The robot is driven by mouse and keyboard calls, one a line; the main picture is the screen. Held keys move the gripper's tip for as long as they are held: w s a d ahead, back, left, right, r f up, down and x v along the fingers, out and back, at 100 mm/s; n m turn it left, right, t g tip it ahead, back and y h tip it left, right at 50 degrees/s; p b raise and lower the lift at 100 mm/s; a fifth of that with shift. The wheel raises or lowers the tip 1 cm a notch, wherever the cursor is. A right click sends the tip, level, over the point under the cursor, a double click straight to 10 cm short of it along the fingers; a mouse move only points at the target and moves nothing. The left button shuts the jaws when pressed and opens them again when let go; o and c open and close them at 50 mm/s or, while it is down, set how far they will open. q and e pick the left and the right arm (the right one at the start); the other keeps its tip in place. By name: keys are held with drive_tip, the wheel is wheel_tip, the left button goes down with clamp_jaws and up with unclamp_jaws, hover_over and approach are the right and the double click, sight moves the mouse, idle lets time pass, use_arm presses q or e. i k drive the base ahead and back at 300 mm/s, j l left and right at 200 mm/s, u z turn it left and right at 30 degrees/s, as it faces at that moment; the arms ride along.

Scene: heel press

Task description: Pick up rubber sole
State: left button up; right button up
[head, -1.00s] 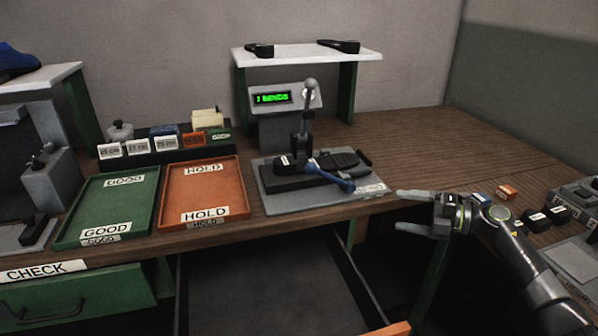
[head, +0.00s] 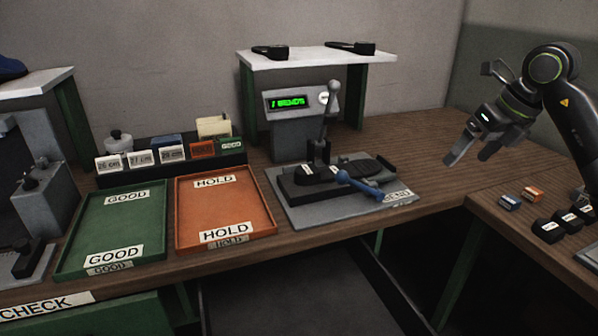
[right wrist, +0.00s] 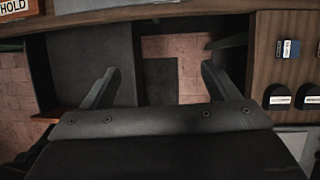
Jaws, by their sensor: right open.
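A dark sole-shaped piece (head: 368,168) lies flat on the grey base plate (head: 300,214) of the bench press, partly behind the blue-handled lever. Two more black sole-like pieces, one at the left (head: 270,52) and one at the right (head: 350,47), lie on the white shelf. I cannot tell from the picture which is rubber. My right gripper (head: 473,153) is open and empty, above the right part of the bench, right of the press and apart from all of these pieces. Its open jaws (right wrist: 158,80) show in the right wrist view, with no sole between them. My left gripper is out of view.
A lever stands up from the press, before a display box (head: 290,102). The green GOOD tray (head: 72,255) and orange HOLD tray (head: 186,240) are left, empty. Small blocks (head: 532,194) and black pieces (head: 548,230) sit on the right table. Bench right of the press is clear.

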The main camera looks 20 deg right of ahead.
sight(305, 174)
drive_tip(key=i+j, duration=0.25)
drive_tip(key=j, duration=0.15)
drive_tip(key=i+j, duration=0.2)
drive_tip(key=j, duration=0.25)
drive_tip(key=i+j, duration=0.25)
drive_tip(key=j, duration=0.15)
